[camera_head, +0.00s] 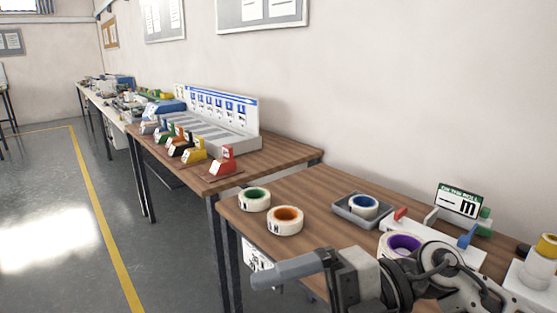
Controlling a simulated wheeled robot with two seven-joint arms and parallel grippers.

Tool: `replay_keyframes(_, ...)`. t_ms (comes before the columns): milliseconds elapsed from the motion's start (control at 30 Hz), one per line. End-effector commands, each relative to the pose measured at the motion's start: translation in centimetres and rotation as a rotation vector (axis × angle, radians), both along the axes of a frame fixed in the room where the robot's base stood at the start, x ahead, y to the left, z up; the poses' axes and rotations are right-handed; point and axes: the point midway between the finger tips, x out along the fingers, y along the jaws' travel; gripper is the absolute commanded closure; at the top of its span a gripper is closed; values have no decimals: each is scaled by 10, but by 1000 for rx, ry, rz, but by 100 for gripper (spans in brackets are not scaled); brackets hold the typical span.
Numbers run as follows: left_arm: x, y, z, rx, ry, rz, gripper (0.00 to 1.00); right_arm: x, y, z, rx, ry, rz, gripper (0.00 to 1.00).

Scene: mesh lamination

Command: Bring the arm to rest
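My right arm (425,273) comes in from the lower right, in front of the near table. Its gripper (262,279) points left past the table's front edge, over the floor. One grey finger shows side-on, so I cannot tell whether it is open or shut. I see nothing held at its tip. My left arm and gripper are not in view.
The near table (320,183) carries a green-core roll (254,199), an orange-core roll (285,220), a blue-core roll (364,207) in a grey tray (345,210), and a purple-core roll (402,245) close to my arm. A farther table (285,150) holds coloured blocks and a rack. Floor at left is clear.

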Motion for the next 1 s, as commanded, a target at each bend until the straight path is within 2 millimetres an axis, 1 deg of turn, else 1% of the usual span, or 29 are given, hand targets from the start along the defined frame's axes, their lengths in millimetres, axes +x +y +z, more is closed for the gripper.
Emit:
replay_keyframes(33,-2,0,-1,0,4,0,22,3,9,8,174,105,-76,0)
replay_keyframes(67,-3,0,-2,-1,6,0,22,9,10,13,267,160,-136,0)
replay_keyframes(100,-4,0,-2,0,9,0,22,20,9,16,379,239,-227,0)
replay_keyframes(167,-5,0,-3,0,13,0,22,40,0,13,521,365,-387,0)
replay_keyframes(200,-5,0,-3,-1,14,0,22,55,-10,3,595,455,-507,0)
replay_keyframes(267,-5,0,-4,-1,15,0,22,74,-29,-23,671,598,-703,0)
replay_keyframes(300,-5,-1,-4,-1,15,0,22,84,-43,-47,699,698,-840,0)
replay_keyframes(367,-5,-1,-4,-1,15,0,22,90,-64,-88,707,838,-1030,0)
replay_keyframes(400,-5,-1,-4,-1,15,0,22,89,-76,-117,692,925,-1143,0)
replay_keyframes(433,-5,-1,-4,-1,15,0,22,86,-85,-138,675,988,-1221,0)
replay_keyframes(467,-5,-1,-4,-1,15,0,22,81,-92,-159,652,1048,-1294,0)
replay_keyframes(500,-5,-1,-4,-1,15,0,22,71,-101,-186,614,1126,-1382,0)
replay_keyframes(567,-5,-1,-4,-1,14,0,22,53,-113,-223,550,1235,-1497,0)
replay_keyframes(600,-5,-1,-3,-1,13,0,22,40,-119,-244,506,1299,-1561,0)
replay_keyframes(700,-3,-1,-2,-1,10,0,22,7,-128,-284,399,1431,-1676,0)
replay_keyframes(800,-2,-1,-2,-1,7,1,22,-17,-133,-308,321,1517,-1739,0)
replay_keyframes(833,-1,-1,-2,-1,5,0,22,-23,-134,-313,304,1532,-1752,0)
replay_keyframes(900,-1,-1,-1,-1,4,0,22,-30,-135,-319,279,1558,-1768,0)
replay_keyframes(1000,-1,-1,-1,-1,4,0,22,-32,-135,-321,274,1564,-1771,0)
